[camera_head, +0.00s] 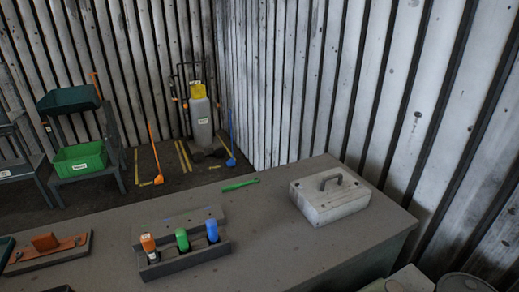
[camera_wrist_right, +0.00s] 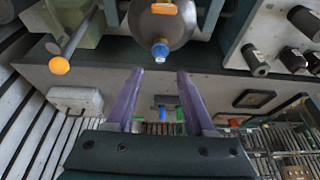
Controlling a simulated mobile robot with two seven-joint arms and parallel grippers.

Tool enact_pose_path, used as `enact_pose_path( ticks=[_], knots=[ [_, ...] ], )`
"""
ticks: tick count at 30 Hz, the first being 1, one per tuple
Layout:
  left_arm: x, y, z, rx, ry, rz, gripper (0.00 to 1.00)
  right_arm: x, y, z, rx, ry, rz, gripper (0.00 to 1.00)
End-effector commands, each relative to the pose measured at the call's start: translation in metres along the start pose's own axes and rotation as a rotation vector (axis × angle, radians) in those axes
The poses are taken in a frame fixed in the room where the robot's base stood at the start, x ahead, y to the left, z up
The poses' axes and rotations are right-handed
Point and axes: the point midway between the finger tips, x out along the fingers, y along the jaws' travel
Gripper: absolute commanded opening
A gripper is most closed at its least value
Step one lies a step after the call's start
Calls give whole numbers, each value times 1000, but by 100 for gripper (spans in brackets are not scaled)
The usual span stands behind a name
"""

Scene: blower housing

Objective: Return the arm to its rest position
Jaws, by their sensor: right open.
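My right gripper (camera_wrist_right: 160,72) shows in the right wrist view, its two purple fingers spread apart with nothing between them. The grey workbench (camera_head: 300,255) lies beyond the fingers. Neither gripper shows in the head view, and my left gripper is in no view. On the bench stands a grey rack (camera_head: 195,256) holding an orange bottle (camera_head: 149,246), a green bottle (camera_head: 182,240) and a blue bottle (camera_head: 212,231). A pale case with a handle (camera_head: 325,205) sits at the bench's right end; it also shows in the right wrist view (camera_wrist_right: 75,100).
A green tool (camera_head: 240,185) lies near the bench's back edge. A tray with an orange part (camera_head: 45,250) is at left. A green bin (camera_head: 80,158) and a yellow-topped tank (camera_head: 199,115) stand behind. The bench between rack and case is clear.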

Motion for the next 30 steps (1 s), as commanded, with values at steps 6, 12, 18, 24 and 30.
enact_pose_path(
  ticks=[6, 12, 18, 24, 30],
  knots=[
    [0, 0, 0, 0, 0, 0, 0, -60, 19, 23, 83, -16, 22, 54],
    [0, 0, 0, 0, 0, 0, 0, -114, 44, 51, 134, -47, 82, 54],
    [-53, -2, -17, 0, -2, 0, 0, -176, 48, 36, 139, -55, 96, 54],
    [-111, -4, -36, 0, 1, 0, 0, -232, 48, 15, 139, -54, 96, 54],
    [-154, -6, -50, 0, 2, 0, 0, -275, 47, -2, 139, -53, 95, 54]
  ],
)
